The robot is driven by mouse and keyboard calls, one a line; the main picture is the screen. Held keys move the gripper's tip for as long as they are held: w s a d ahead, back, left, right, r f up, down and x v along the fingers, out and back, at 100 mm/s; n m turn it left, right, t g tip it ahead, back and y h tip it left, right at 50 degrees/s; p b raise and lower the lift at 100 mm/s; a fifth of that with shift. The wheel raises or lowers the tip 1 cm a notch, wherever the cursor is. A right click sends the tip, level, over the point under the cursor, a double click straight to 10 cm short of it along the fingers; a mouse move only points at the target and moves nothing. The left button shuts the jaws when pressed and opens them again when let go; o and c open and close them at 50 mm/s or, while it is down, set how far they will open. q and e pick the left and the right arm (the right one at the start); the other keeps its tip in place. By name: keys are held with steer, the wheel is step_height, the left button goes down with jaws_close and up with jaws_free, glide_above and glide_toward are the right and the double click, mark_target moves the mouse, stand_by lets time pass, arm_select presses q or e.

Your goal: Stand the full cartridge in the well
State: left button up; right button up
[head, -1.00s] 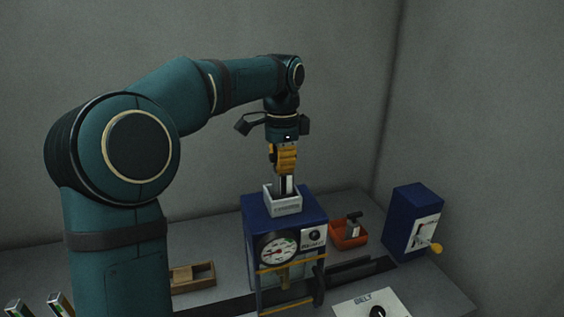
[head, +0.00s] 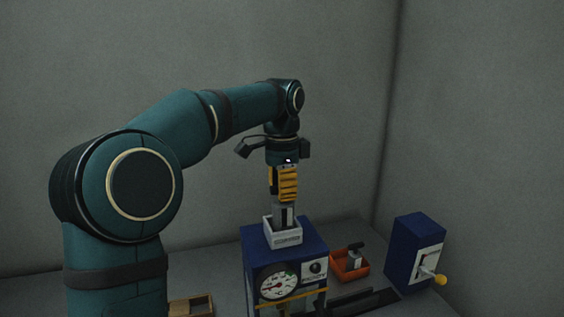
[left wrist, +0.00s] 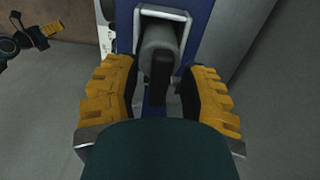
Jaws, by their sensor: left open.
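The cartridge (head: 280,217), grey with a dark stripe, stands upright in the pale square well (head: 285,240) on top of a blue machine. In the left wrist view the cartridge (left wrist: 160,42) shows inside the well's pale rim (left wrist: 163,11). My left gripper (head: 284,198) is directly above the well, pointing down. Its yellow fingers are open and apart on both sides of the cartridge's line in the left wrist view (left wrist: 165,95). What appears to be my right gripper (left wrist: 44,34) shows small at the upper left there; its opening is unclear.
The blue machine (head: 262,252) has a round gauge (head: 278,282) on its front. An orange tray (head: 340,272) holding a grey piece with a dark top stands to its right, before a blue lever box (head: 408,240) with a yellow knob. A wooden tray (head: 205,303) is at lower left.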

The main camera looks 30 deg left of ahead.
arm_select(q)
step_height(320, 180, up, 10)
steer(key=shift+f, duration=0.1)
stand_by(0.4)
